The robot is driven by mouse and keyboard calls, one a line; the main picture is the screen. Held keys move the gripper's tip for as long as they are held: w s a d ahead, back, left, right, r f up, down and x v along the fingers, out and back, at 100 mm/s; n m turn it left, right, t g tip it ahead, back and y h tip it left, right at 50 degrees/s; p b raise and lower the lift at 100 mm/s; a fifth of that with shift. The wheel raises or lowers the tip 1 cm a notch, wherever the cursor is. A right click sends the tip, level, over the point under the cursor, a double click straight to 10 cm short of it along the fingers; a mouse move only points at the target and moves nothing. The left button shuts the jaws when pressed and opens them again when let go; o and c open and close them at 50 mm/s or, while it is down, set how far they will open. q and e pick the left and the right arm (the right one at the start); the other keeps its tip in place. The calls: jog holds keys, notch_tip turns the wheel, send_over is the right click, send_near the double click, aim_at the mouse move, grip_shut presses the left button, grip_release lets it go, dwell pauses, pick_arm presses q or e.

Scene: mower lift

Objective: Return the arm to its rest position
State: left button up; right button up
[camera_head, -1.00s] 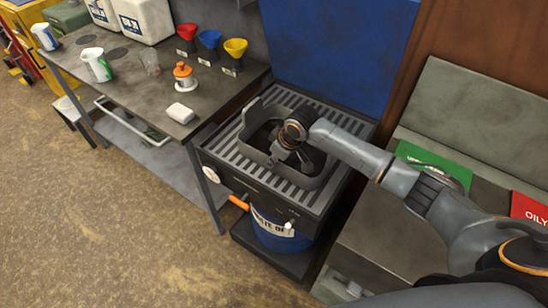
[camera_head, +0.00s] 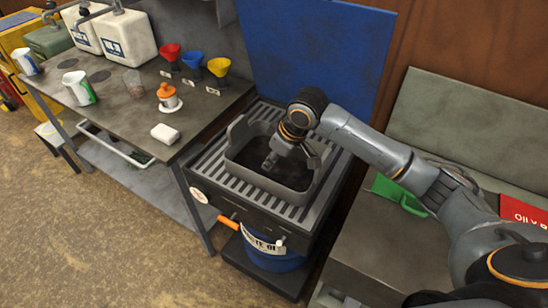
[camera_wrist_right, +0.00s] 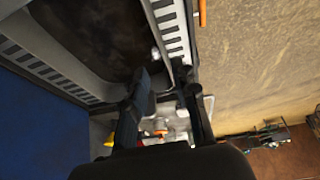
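My right arm (camera_head: 365,145) reaches in from the right. My right gripper (camera_head: 291,158) points down over the dark grey drain pan (camera_head: 237,136), with its tips at about the pan's opening; I cannot tell the exact height. In the right wrist view the two fingers of the right gripper (camera_wrist_right: 165,95) stand apart with nothing held between them. The drain pan's dark inside (camera_wrist_right: 100,35) fills the upper left there. My left gripper is not in view.
The pan sits on a slatted grate (camera_head: 208,168) above a blue drum (camera_head: 270,262). A blue panel (camera_head: 315,50) stands behind. A workbench (camera_head: 130,110) with funnels, jugs and canisters is at left. A green item (camera_head: 392,192) and a red sign (camera_head: 522,210) lie right.

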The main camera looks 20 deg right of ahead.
jog(key=shift+s+d+r, duration=0.1)
jog(key=shift+s+r, duration=0.1)
jog(key=shift+r, duration=0.35)
